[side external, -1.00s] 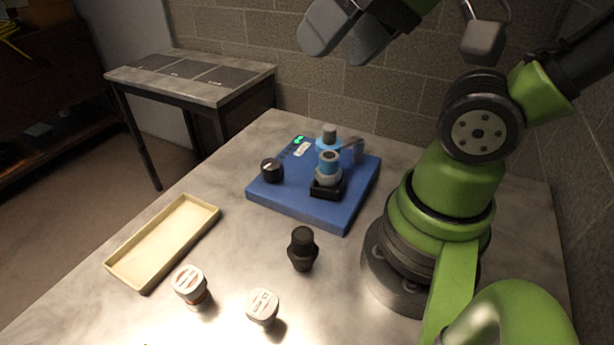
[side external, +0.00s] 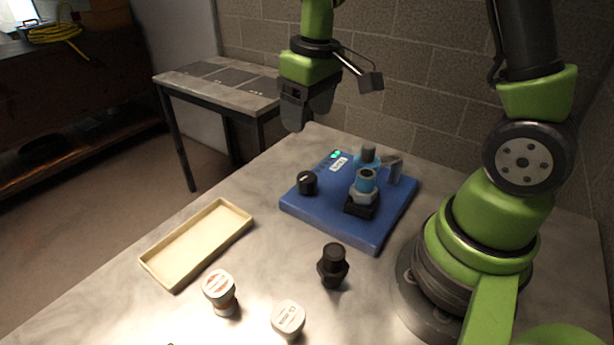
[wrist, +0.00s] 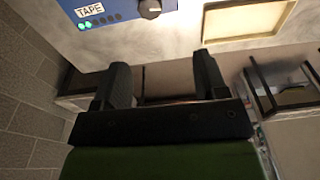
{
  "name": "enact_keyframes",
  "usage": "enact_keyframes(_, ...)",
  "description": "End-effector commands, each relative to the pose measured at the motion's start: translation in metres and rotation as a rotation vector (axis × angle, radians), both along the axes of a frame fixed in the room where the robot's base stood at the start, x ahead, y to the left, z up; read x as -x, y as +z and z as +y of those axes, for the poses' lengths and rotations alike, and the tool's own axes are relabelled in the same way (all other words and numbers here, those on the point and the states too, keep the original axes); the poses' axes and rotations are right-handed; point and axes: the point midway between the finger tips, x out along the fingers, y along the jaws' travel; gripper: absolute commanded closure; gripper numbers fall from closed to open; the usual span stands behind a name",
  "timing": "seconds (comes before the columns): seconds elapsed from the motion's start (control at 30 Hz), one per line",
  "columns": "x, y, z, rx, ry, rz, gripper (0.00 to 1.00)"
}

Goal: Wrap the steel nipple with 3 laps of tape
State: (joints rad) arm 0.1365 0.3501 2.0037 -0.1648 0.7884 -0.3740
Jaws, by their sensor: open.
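In the side view, a blue tape station (side external: 340,222) stands on the grey bench. A grey hex fitting (side external: 363,196) with a blue band stands upright in a black holder on it. It may be the steel nipple; I cannot tell whether the blue is tape. Behind it is a blue part with a grey top (side external: 368,155), beside a grey lever (side external: 395,170). My gripper (side external: 303,118) is above the far left of the station, apart from it. In the wrist view, its fingers (wrist: 163,75) are spread with nothing between them. A "TAPE" label (wrist: 89,9) shows there.
The station has a black knob (side external: 306,183) and green lights (side external: 335,155). A shallow cream tray (side external: 160,271) lies left. A black fitting (side external: 333,266) and two white-topped containers (side external: 220,292) (side external: 288,320) stand in front. A block wall is behind; a side table (side external: 215,85) stands beyond.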

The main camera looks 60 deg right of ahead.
Motion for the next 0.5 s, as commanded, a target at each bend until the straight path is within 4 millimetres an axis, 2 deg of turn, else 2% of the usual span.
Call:
enact_keyframes(0.03, -0.005, -0.016, -0.004, 0.004, 0.02, 0.036, 0.33)
enact_keyframes(0.13, -0.01, -0.037, -0.011, 0.012, 0.058, 0.081, 0.33)
enact_keyframes(0.37, -0.013, -0.059, -0.015, 0.015, 0.089, 0.115, 0.33)
enact_keyframes(0.5, -0.012, -0.079, -0.015, 0.013, 0.087, 0.118, 0.33)
